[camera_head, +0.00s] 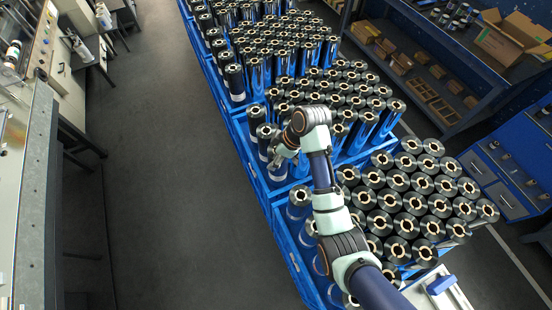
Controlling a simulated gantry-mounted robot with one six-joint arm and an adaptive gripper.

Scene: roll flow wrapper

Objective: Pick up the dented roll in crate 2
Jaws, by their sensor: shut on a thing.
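My gripper (277,158) reaches down at the left edge of the second blue crate from the front (257,172). It is shut on a dark roll (278,173) standing at that edge, though my wrist and gripper hide part of the roll. Two more dark rolls (266,140) stand just behind it along the same side. Other rolls (360,130) stand upright or lean in the right part of this crate. A dent cannot be made out on any roll at this size. My arm covers the crate's front middle.
The front crate (292,247) is packed with upright rolls, and more full crates (208,62) continue behind. Shelving with cardboard boxes (510,38) stands at right, with a blue cabinet (510,170) nearby. The floor (165,160) left of the crates is clear, up to a machine (35,180).

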